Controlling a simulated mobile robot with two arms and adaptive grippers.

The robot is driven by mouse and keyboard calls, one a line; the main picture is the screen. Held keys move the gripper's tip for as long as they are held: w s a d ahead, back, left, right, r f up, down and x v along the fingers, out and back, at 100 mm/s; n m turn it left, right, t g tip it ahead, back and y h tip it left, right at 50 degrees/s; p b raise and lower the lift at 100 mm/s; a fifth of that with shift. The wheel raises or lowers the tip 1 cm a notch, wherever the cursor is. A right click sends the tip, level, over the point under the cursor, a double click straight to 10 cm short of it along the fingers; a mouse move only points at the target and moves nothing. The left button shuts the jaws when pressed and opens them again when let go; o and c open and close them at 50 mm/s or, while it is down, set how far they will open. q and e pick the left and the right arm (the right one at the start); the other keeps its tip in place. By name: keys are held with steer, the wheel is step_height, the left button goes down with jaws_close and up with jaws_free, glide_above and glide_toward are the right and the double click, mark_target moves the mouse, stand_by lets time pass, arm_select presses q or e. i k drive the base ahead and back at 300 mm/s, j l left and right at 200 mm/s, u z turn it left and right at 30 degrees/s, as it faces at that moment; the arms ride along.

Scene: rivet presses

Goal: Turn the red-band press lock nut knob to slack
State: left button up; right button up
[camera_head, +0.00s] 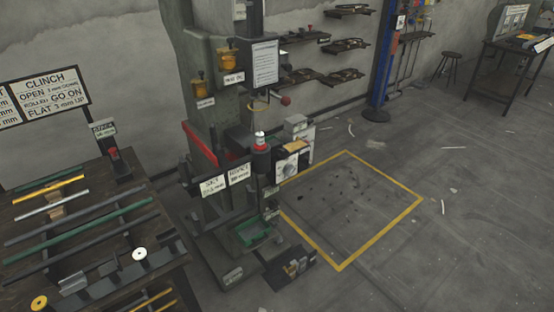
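A grey-green rivet press (200,100) stands left of centre, against the wall. A red strip (200,143) runs slantwise along its left side. To the right of that, a pale box carries a round dial (288,169). A red ball on a lever (286,100) sticks out higher up. I cannot tell which of these small parts is the lock nut knob, or how it is set. Neither of my grippers is in view.
A wooden bench (25,221) with coloured rods and clamps stands at the lower left, close to the press. A green tray (252,234) sits low on the press. The yellow-outlined floor area (350,205) to the right is mostly clear, with small scraps.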

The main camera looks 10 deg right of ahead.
mark_target(306, 161)
steer(key=i+l+u, duration=0.25)
steer(key=l, duration=0.15)
steer(key=l+u, duration=0.2)
steer(key=l, duration=0.2)
steer(key=i+l+u, duration=0.25)
steer(key=l, duration=0.15)
steer(key=l+u, duration=0.2)
steer(key=l, duration=0.25)
steer(key=k, duration=0.05)
